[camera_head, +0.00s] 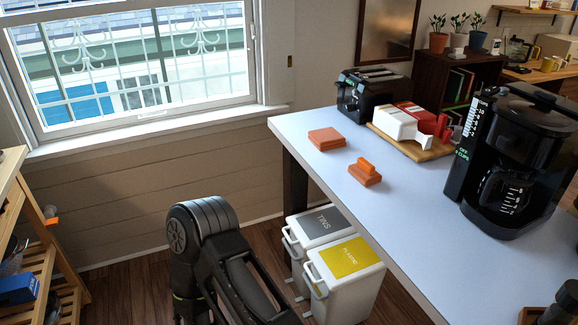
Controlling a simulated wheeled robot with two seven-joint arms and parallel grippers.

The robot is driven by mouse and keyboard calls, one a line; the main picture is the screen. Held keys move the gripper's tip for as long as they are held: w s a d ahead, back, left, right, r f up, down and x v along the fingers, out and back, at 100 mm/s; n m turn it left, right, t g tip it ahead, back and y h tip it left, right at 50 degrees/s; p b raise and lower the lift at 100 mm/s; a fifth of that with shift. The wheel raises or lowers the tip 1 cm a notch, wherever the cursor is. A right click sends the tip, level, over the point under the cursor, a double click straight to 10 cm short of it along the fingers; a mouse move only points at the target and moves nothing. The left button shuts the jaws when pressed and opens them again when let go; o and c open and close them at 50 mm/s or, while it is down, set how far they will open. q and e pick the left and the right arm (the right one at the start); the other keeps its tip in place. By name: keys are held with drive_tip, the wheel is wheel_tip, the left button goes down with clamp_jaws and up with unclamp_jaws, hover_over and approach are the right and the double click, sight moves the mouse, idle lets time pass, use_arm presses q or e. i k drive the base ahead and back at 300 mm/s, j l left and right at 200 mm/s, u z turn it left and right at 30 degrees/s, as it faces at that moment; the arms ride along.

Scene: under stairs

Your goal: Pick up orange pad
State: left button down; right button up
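A flat, square orange pad (326,139) lies on the white table (420,215), near its far left edge. A second orange piece (365,174), a block with a raised handle on top, lies a little nearer and to the right, apart from the first. Both lie free with no gripper touching them. One of my dark arms shows at the lower middle, below and left of the table, but its gripper is not visible. My other gripper does not show either.
A black toaster (366,92), a wooden board (412,146) with white and red appliances, and a black coffee maker (515,155) stand on the table. Two white bins (340,285) stand beneath its left edge. A wooden shelf (45,255) is at left. The table's middle is clear.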

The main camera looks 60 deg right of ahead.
sight(363, 171)
drive_tip(key=z, duration=2.4)
drive_tip(key=i+j, duration=0.1)
drive_tip(key=j, duration=0.35)
drive_tip(key=i+j, duration=0.15)
drive_tip(key=j, duration=0.35)
drive_tip(key=i+j, duration=0.1)
drive_tip(key=j, duration=0.35)
drive_tip(key=i+j, duration=0.1)
drive_tip(key=j, duration=0.4)
drive_tip(key=z, duration=1.5)
